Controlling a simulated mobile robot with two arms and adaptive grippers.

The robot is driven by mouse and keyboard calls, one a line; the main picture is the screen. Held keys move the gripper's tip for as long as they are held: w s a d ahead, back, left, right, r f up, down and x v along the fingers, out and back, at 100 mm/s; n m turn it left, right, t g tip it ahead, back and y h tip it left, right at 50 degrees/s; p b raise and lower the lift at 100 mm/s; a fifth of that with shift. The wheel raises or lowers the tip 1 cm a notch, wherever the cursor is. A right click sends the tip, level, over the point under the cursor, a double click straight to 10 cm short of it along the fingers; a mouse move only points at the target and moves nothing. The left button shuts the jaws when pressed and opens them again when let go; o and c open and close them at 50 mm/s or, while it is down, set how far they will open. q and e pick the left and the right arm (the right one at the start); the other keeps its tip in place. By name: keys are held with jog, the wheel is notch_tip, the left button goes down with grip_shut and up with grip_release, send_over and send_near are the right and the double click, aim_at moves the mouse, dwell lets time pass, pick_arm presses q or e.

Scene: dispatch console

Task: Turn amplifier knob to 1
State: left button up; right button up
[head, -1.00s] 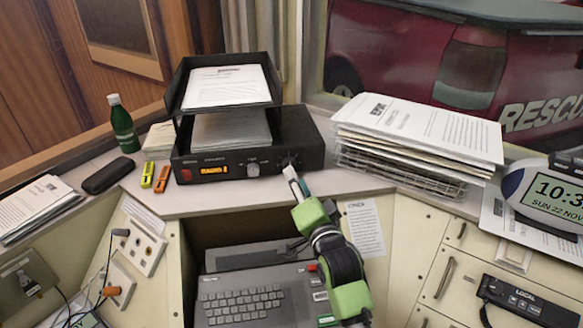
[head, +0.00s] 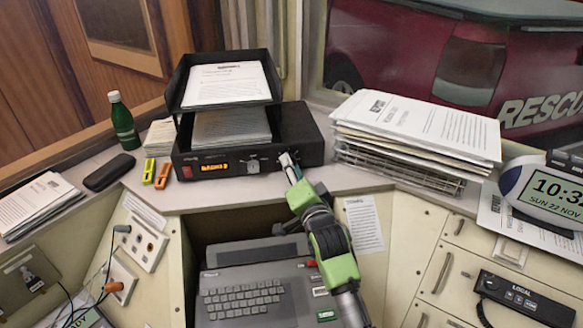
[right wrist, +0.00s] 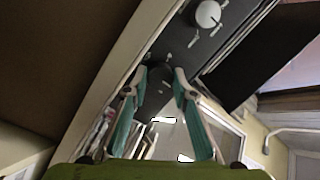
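The amplifier (head: 300,136) is a black box on the console with an orange lit display (head: 214,166) and a red switch on its front. A silver knob (head: 253,166) sits mid-panel; it also shows in the right wrist view (right wrist: 208,14). A dark knob (right wrist: 160,76) lies right of it on the panel. My right gripper (head: 287,160) is at the panel's right end. In the right wrist view its fingertips (right wrist: 161,74) stand apart, one on each side of the dark knob; contact is unclear. The knob's pointer is not readable. My left gripper is out of view.
A black paper tray (head: 178,92) stands on the amplifier. A stack of papers (head: 415,127) on a wire rack is close on the right. A green bottle (head: 123,124) and two highlighters (head: 149,171) are on the left. A keyboard unit (head: 245,300) sits below.

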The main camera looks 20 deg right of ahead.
jog(key=shift+o, duration=0.2)
jog(key=shift+r+n+p, duration=0.15)
jog(key=shift+n+p, duration=0.35)
jog(key=shift+p, duration=0.1)
jog(key=n+p, duration=0.2)
jog(key=n, duration=0.1)
jog(key=shift+r+p, duration=0.1)
jog(key=shift+p, duration=0.2)
jog(key=shift+n+g+p, duration=0.4)
jog(key=shift+n+p, duration=0.3)
jog(key=shift+n, duration=0.5)
jog(key=shift+n+p, duration=0.65)
jog(key=shift+n, duration=0.65)
jog(key=o, duration=0.8)
